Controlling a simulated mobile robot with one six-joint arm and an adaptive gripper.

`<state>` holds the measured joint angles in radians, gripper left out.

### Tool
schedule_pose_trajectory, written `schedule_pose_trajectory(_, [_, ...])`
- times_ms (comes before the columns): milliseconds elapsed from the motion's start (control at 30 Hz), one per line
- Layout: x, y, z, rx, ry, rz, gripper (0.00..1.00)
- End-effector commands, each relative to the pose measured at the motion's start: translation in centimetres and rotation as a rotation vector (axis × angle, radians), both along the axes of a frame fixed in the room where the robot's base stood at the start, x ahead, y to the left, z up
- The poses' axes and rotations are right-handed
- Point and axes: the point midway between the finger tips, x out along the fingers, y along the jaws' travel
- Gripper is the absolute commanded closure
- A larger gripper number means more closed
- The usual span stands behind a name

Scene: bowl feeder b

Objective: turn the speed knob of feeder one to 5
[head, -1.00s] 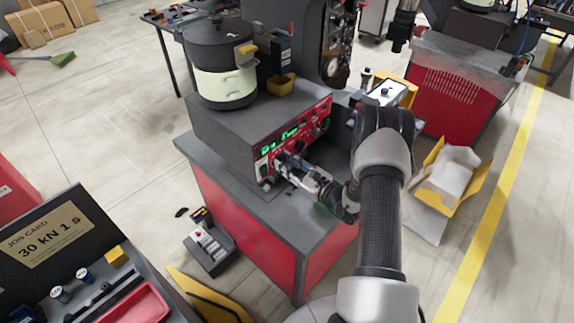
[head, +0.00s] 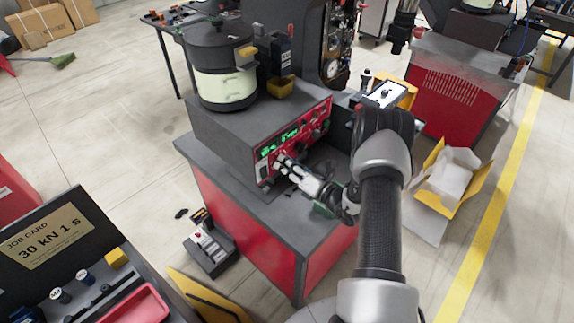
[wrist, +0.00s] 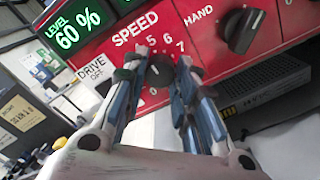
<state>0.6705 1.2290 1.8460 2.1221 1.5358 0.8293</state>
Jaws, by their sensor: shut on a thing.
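The speed knob (wrist: 160,74) is a dark round knob on the red control panel (head: 315,122), under the white word SPEED. The scale figures 5, 6 and 7 show above it in the wrist view. Its pointer cannot be made out. My gripper (wrist: 160,78) is shut on the knob, one finger on each side, and the fingers hide much of the dial. In the head view my gripper (head: 281,166) reaches the panel's lower left part from the right.
The black HAND knob (wrist: 243,30) sits right of the speed dial. A green LEVEL 60 % display (wrist: 75,28) and a DRIVE OFF label (wrist: 97,70) are at the left. The feeder bowl (head: 222,85) stands on top of the control box.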

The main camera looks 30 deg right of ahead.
Motion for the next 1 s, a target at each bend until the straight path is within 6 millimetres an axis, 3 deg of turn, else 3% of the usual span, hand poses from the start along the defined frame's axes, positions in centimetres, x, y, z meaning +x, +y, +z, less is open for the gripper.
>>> schedule_pose_trajectory(400, [-0.01,0.02,-0.02,0.215,0.079,0.001,0.98])
schedule_pose_trajectory(1000, [-0.01,0.03,-0.03,0.259,0.095,0.001,0.98])
